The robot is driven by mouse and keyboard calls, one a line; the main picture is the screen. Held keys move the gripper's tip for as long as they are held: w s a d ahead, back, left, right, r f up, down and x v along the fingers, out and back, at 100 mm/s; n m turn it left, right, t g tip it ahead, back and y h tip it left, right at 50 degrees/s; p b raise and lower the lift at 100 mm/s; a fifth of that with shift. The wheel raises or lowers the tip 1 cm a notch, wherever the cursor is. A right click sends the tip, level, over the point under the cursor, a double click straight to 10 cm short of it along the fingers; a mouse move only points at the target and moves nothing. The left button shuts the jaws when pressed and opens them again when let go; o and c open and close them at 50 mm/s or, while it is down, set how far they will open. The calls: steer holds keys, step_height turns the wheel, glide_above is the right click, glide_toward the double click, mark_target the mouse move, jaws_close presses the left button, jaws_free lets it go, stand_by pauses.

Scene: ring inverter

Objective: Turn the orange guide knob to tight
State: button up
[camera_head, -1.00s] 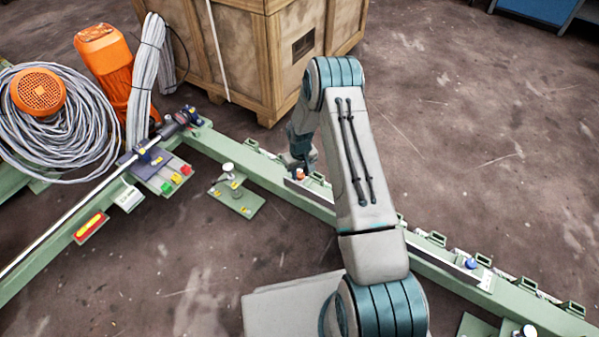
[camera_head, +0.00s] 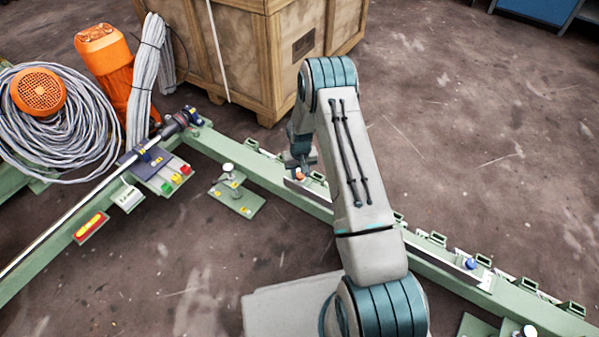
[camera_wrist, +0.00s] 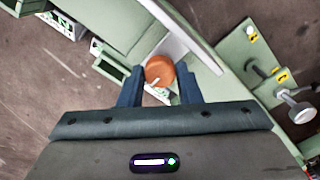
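The orange guide knob (camera_head: 299,175) sits on the green rail, below my gripper in the head view. In the wrist view the round orange knob (camera_wrist: 160,71) shows from above, with a short white mark at its lower edge. A pale label lies beside it, partly hidden, its text unreadable. My gripper (camera_wrist: 159,82) is open, with one dark finger on either side of the knob's lower edge. I see no clear contact between fingers and knob. In the head view my gripper (camera_head: 300,158) is small and partly hidden by my arm.
A blue knob (camera_head: 470,263) stands farther right along the green rail (camera_head: 265,176). A plate with a silver-topped post (camera_head: 228,168) lies left of the rail. A wooden crate (camera_head: 240,45) stands behind. The floor at right is clear.

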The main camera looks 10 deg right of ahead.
steer(key=o, duration=0.3)
steer(key=shift+o, duration=0.2)
step_height(320, 180, up, 14)
steer(key=p, duration=0.4)
steer(key=shift+p, duration=0.35)
step_height(320, 180, up, 21)
steer(key=p, duration=0.8)
glide_above(300, 174)
steer(key=s, duration=0.4)
steer(key=s+r+t+p, duration=0.1)
steer(key=s+r+p, duration=0.2)
steer(key=r, duration=0.5)
steer(key=s+r+p, duration=0.3)
steer(key=r+p, duration=0.1)
steer(key=r, duration=0.4)
steer(key=s+r+t+p, duration=0.1)
steer(key=s+r+p, duration=0.6)
steer(key=s+r, duration=0.3)
steer(key=s+r+p, duration=0.8)
steer(key=s+r, duration=0.3)
steer(key=r, duration=0.4)
steer(key=shift+s+r+t, duration=0.15)
steer(key=shift+r+t, duration=0.25)
